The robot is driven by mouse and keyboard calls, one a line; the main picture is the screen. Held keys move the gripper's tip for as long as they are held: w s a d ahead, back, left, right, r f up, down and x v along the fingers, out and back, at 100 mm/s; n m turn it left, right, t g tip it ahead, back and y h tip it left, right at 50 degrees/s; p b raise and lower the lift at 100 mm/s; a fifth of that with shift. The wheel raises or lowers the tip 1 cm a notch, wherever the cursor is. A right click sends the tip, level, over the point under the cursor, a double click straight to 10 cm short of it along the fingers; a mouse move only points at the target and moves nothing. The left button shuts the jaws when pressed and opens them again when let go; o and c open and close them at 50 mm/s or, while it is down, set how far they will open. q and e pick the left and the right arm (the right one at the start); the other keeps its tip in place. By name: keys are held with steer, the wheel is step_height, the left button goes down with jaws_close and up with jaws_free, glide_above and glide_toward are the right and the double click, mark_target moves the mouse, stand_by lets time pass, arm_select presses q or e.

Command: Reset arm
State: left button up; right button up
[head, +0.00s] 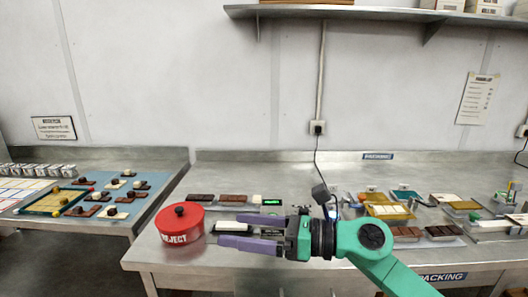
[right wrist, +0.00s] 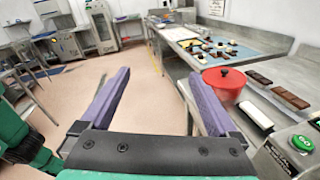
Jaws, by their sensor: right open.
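My right gripper (head: 248,238) reaches in from the right in the head view, with its purple fingers pointing left over the front part of the metal bench (head: 285,264). Its jaws are open and nothing is between them. In the right wrist view the two purple fingers (right wrist: 152,98) are spread wide, with floor showing between them. A red lidded tub marked REJECT (head: 180,226) stands on the bench just left of the fingertips, apart from them; it also shows in the right wrist view (right wrist: 224,84). My left gripper is not in view.
Dark chocolate bars (head: 200,198) lie beyond the tub. Trays of bars and moulds (head: 390,210) stand at right. A second bench at left holds a blue mat (head: 150,183). A shelf (head: 350,12) hangs above.

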steer(key=w+d+r+m+t+h, duration=0.1)
steer(key=w+d+r+m+t, duration=0.15)
steer(key=m+t, duration=0.5)
steer(key=w+d+r+m+t, duration=0.25)
steer(key=d+m+t, duration=0.2)
steer(key=m, duration=0.55)
steer(key=w+d+f+m+t+h, duration=0.3)
steer(key=d+f+m+h, duration=0.4)
steer(key=m, duration=0.4)
steer(key=s+d+f+m+g+h, duration=0.25)
steer(key=d+f+m+h, duration=0.3)
steer(key=f, duration=0.35)
steer(key=s+d+f+m+g+h, duration=0.2)
steer(key=d+f+m+g+h, duration=0.2)
steer(key=f+m, duration=0.35)
steer(key=s+d+f+m+g, duration=0.3)
steer(key=s+f+m+g, duration=0.45)
steer(key=s+f, duration=1.05)
steer(key=s+f+n+g, duration=0.2)
steer(key=s+f+g, duration=0.15)
steer(key=f, duration=1.75)
steer(key=s+d+f, duration=0.3)
steer(key=s+f, duration=1.1)
steer(key=s, duration=0.2)
steer(key=shift+s, duration=0.3)
